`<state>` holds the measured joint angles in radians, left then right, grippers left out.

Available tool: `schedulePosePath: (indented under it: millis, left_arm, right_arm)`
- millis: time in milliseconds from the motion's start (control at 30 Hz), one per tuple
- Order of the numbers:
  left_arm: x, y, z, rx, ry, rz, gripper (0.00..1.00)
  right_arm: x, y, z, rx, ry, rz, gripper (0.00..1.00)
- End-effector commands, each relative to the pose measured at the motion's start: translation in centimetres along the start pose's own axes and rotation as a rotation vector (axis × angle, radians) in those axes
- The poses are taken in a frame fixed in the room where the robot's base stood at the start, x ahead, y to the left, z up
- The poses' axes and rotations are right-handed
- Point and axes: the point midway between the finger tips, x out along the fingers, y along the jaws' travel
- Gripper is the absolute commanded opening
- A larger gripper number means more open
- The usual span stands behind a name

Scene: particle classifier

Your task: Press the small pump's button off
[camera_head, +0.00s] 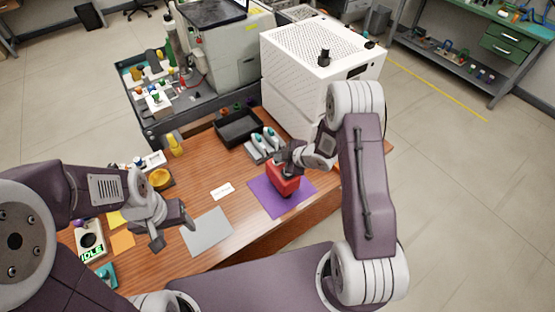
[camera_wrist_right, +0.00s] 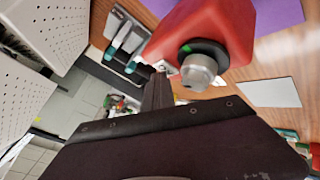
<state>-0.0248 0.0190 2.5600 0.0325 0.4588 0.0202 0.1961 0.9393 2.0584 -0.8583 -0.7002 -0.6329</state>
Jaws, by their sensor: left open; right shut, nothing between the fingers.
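A red block-like device, which I take to be the small pump (camera_head: 283,184), stands on a purple mat (camera_head: 264,199) at the table's right side. In the right wrist view the red pump (camera_wrist_right: 228,28) shows a grey metal knob (camera_wrist_right: 198,72) with a dark collar and a green spot on it. My right gripper (camera_head: 283,168) is shut and empty, close at the pump's top; its dark fingers (camera_wrist_right: 158,88) appear left of the knob in the wrist view. I cannot tell whether they touch it. My left gripper (camera_head: 174,230) is open and empty above the table by a grey sheet.
A grey rack with teal-tipped tools (camera_head: 262,146) and a black tray (camera_head: 239,128) stand behind the pump. A white perforated box (camera_head: 300,85) rises behind them. The grey sheet (camera_head: 208,234) and a small white label (camera_head: 222,191) lie left of the mat.

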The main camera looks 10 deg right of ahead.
Motion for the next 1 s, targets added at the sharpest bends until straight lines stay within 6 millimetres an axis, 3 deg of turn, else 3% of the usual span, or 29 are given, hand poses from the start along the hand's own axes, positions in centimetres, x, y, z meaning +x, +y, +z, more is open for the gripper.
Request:
schedulePosePath:
  millis: [367,767,1000]
  left_arm:
    - [-2.0,0.0,-0.2,0.0,0.0,0.0,0.64]
    - [-2.2,0.0,-0.2,0.0,0.0,0.0,0.64]
    - [-4.3,0.1,-0.4,0.0,0.0,0.0,0.64]
  right_arm:
    - [-1.7,1.2,-1.2,0.0,-0.001,-0.001,0.0]
    - [-1.9,1.4,-1.4,0.0,0.0,0.0,0.0]
    - [-3.5,2.6,-2.6,-0.001,0.0,-0.001,0.0]
